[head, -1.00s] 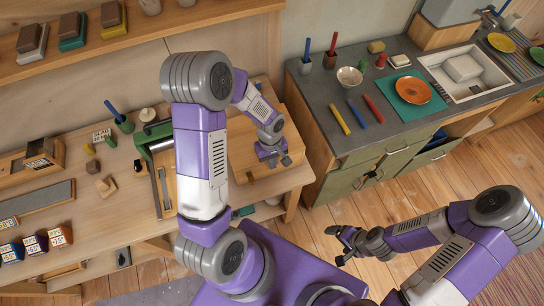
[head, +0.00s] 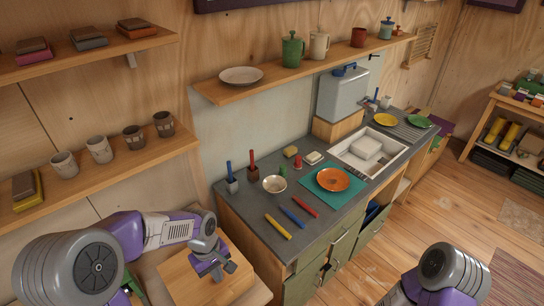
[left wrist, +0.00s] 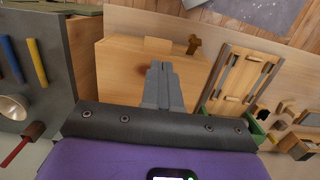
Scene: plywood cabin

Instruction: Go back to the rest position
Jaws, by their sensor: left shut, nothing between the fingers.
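My left gripper (head: 219,271) is above a light wooden box at the lower left of the head view. In the left wrist view its two grey fingers (left wrist: 156,68) are together with nothing between them. They point over the wooden box top (left wrist: 115,65). My left arm is bent, with its elbow at the lower left of the head view. My right arm shows only a purple and grey part at the bottom right of the head view; its gripper is out of view.
The counter (head: 262,212) holds a bowl (head: 274,184), an orange plate (head: 332,179) and coloured sticks. Shelves with mugs and a white plate (head: 241,75) hang on the wall. A wooden rack (head: 518,105) stands at the right. The floor (head: 430,200) between is open.

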